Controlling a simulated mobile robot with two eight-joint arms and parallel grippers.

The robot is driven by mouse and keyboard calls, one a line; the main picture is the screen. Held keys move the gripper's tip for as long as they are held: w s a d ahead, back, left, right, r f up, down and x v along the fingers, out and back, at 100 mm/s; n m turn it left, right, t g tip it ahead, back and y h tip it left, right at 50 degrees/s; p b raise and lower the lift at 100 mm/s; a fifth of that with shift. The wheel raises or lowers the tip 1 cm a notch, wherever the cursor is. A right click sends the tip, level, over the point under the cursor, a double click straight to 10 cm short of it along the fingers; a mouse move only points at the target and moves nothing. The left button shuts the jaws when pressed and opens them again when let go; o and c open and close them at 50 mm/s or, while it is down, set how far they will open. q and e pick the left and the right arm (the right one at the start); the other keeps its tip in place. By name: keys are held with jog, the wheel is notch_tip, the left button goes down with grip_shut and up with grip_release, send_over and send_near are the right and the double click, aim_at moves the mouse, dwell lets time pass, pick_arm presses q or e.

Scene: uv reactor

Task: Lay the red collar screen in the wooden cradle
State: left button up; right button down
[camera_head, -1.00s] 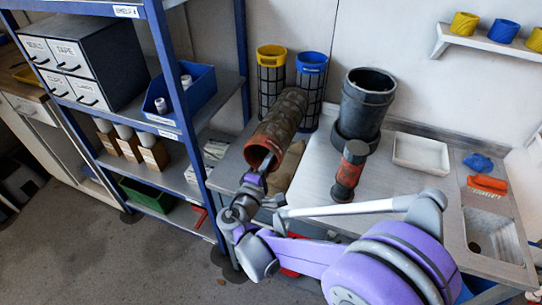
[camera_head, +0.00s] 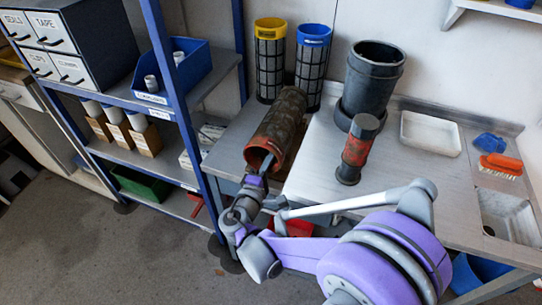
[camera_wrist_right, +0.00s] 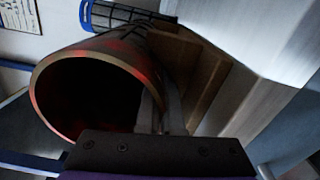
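The red collar screen (camera_head: 279,122) is a dark, grimy mesh cylinder with a red collar at its near end. It lies tilted over the left part of the bench. My right gripper (camera_head: 266,164) is at this collar and looks shut on its wall. In the right wrist view the screen's open mouth (camera_wrist_right: 88,98) faces me, with the fingers (camera_wrist_right: 162,112) close together at its right edge. The wooden cradle (camera_wrist_right: 205,82) shows beside and under the screen there; the screen mostly hides it in the head view. I cannot tell whether they touch. My left gripper is out of view.
Yellow-topped (camera_head: 270,60) and blue-topped (camera_head: 312,65) screens stand behind. A black housing (camera_head: 373,75), a red-banded dark cylinder (camera_head: 357,148) and a white tray (camera_head: 431,133) stand to the right. A blue-posted shelf (camera_head: 178,95) borders the left.

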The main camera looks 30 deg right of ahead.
jog(key=c, duration=1)
grip_release()
jog(key=shift+s+a, duration=0.2)
jog(key=shift+a, duration=0.1)
jog(key=v, duration=1)
jog(key=shift+s+r+p, duration=0.1)
jog(key=shift+s+p, duration=0.05)
jog(key=shift+p, duration=0.25)
